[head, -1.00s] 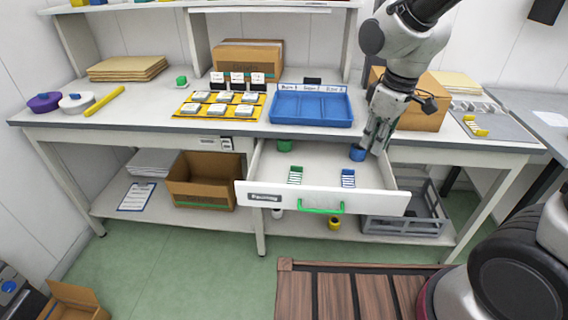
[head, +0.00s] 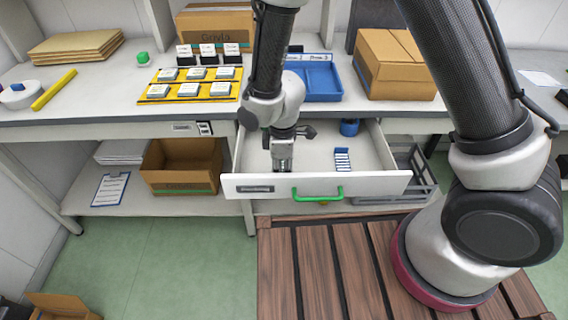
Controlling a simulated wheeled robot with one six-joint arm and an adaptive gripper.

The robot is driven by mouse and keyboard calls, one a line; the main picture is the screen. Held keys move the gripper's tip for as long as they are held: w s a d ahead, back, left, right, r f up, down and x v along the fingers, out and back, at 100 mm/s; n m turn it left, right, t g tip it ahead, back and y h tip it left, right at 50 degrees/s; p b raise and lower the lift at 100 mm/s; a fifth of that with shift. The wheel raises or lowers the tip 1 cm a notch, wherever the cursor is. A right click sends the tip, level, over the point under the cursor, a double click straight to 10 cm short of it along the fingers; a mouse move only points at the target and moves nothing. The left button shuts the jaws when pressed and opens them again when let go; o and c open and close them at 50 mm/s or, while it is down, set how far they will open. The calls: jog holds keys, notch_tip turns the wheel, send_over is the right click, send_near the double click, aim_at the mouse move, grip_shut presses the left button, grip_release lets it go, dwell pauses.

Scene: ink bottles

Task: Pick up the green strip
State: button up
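My gripper (head: 283,165) reaches down from above into the left part of the open drawer (head: 300,188). The green strip is not visible now; my gripper covers the spot where it lay. I cannot tell whether the fingers touch or hold anything, since their tips are small and seen from behind. A blue-and-white strip (head: 342,160) lies on the drawer floor to the right of my gripper.
A round blue thing (head: 349,127) stands at the back right of the drawer. The drawer's front has a green handle (head: 317,194). Above, the bench holds a blue tray (head: 320,80), a yellow mat (head: 190,90) and a cardboard box (head: 395,65).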

jog(key=shift+f, duration=0.5)
jog(key=shift+c, duration=0.4)
grip_shut()
jog(key=shift+r, duration=0.15)
